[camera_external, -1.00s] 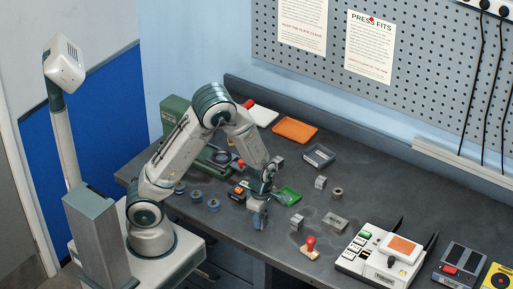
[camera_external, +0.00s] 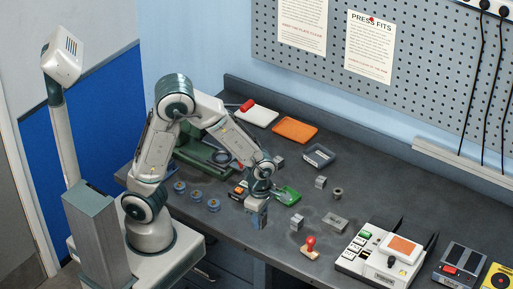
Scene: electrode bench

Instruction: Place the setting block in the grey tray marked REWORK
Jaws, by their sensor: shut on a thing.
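My gripper (camera_external: 257,222) points down over the front part of the bench, left of the green tray. Its blue-grey jaws are shut on a small block that I can hardly tell from the fingers; its shape and any marking are unclear. A dark grey tray (camera_external: 319,156) with a pale label on its front lies at the back middle, right of and behind my gripper. A flat lighter grey piece (camera_external: 335,222) lies farther right. The word REWORK is too small to read on either.
A green tray (camera_external: 288,195) is just right of my gripper. Small metal blocks (camera_external: 297,222) (camera_external: 320,182), a red-handled stamp (camera_external: 310,248) and a white console (camera_external: 382,252) stand to the right. Blue spools (camera_external: 197,196) sit left. Orange (camera_external: 295,131) and white (camera_external: 258,116) trays lie at the back.

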